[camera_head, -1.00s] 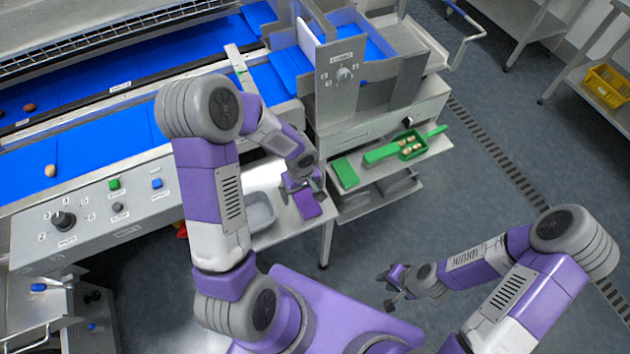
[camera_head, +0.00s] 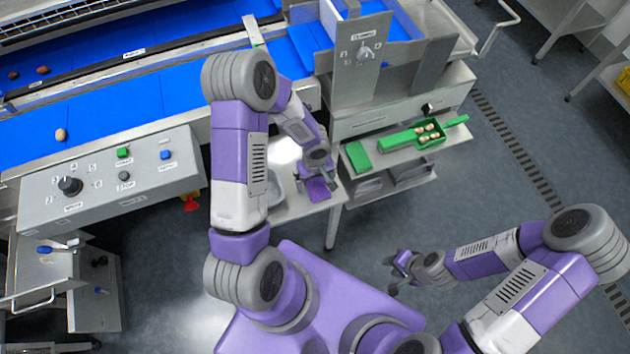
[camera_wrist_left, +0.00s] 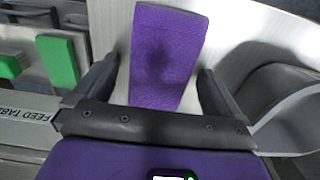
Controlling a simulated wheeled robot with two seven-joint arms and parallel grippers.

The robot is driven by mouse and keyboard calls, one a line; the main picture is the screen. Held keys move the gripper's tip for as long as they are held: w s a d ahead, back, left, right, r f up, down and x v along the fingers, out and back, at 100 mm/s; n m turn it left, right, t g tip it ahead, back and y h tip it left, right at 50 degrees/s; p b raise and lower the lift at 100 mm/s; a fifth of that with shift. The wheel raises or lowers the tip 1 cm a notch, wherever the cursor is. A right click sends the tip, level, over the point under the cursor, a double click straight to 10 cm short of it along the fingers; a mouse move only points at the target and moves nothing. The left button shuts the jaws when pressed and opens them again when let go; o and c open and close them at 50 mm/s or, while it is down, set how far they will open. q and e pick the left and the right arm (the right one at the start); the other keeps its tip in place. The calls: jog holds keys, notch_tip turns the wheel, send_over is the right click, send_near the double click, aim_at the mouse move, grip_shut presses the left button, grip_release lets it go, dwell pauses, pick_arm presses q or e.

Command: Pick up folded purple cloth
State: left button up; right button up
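The folded purple cloth (camera_head: 319,190) lies flat on a pale metal shelf. In the left wrist view the cloth (camera_wrist_left: 166,48) is a long rectangle running away from the gripper, with a dark shadow on its middle. My left gripper (camera_head: 315,180) is right above the cloth and partly hides it. In the left wrist view its two fingers (camera_wrist_left: 158,72) are spread, one on each side of the cloth, with nothing held. Whether they touch the shelf I cannot tell. My right gripper (camera_head: 393,275) hangs over the floor, far from the cloth, with its fingers apart and empty.
A grey tub (camera_wrist_left: 285,105) stands close to the right of the cloth. A green block (camera_head: 359,155) and a green scoop (camera_head: 430,141) holding several dates lie on the neighbouring ledge. A blue conveyor (camera_head: 110,115) and control panel (camera_head: 105,185) stand at the left.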

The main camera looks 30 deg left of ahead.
aim_at(315, 181)
pick_arm(q)
jog(key=c, duration=1)
notch_tip(315, 181, up, 10)
jog(key=p, duration=0.2)
jog(key=shift+p, duration=0.3)
